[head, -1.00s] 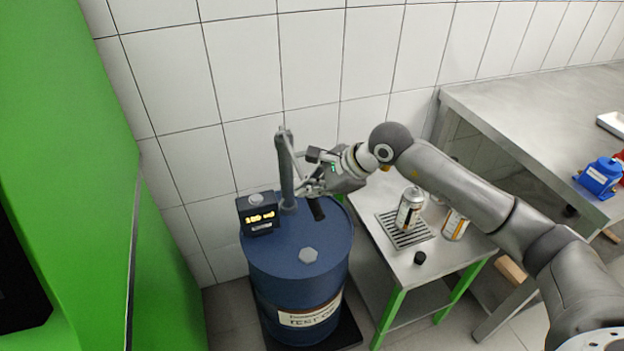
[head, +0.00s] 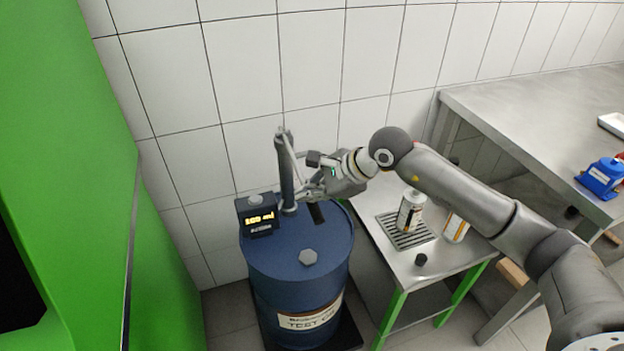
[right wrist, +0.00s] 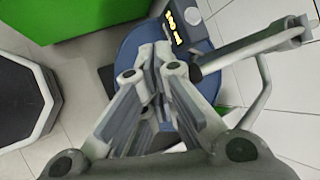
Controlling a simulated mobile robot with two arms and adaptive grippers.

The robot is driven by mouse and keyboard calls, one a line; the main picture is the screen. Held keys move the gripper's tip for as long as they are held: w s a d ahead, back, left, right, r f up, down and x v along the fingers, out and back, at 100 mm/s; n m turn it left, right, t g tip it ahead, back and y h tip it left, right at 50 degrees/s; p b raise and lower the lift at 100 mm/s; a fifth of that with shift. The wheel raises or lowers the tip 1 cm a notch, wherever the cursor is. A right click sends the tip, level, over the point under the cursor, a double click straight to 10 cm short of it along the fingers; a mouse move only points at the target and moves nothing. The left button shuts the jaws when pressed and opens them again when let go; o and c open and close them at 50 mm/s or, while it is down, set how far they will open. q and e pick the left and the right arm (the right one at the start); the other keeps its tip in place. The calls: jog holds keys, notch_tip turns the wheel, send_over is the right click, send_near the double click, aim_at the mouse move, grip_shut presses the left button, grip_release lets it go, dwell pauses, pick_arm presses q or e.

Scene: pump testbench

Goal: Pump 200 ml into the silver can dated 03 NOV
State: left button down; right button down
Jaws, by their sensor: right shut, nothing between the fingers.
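A blue drum (head: 285,262) carries an upright grey hand pump (head: 286,172) with a thin pale lever. A black box with a lit yellow display (head: 261,219) sits on the drum; I cannot read its digits surely. My right gripper (head: 314,190) is shut and empty beside the pump lever; its closed fingers (right wrist: 156,62) also show in the right wrist view. A black grip (head: 317,212) hangs just below it. A silver can (head: 410,213) stands on the drip grate, and a second can (head: 456,227) stands right of it, partly hidden by my arm. Their dates are unreadable. My left gripper is out of view.
The grate (head: 392,234) lies on a small green-legged table (head: 400,262) with a black cap (head: 421,259) near its front. A metal bench (head: 530,110) at right holds a blue device (head: 602,177). A green cabinet (head: 75,180) stands at left; a tiled wall is behind.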

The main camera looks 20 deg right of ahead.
jog(key=shift+s+f+b, duration=0.15)
jog(key=shift+f+b, duration=0.95)
jog(key=shift+f, duration=0.25)
dwell(0.7)
jog(key=shift+r, duration=0.1)
dwell(0.4)
notch_tip(320, 180, up, 10)
jog(key=w+p, duration=0.1)
jog(key=p, duration=0.3)
jog(key=shift+p, duration=0.4)
dwell(0.6)
jog(key=shift+w+r, duration=0.1)
jog(key=shift+r, duration=0.05)
jog(key=r, duration=0.1)
jog(key=r+p, duration=0.1)
jog(key=r, duration=0.1)
jog(key=r+p, duration=0.1)
jog(key=r, duration=0.1)
jog(key=shift+w, duration=0.25)
dwell(0.7)
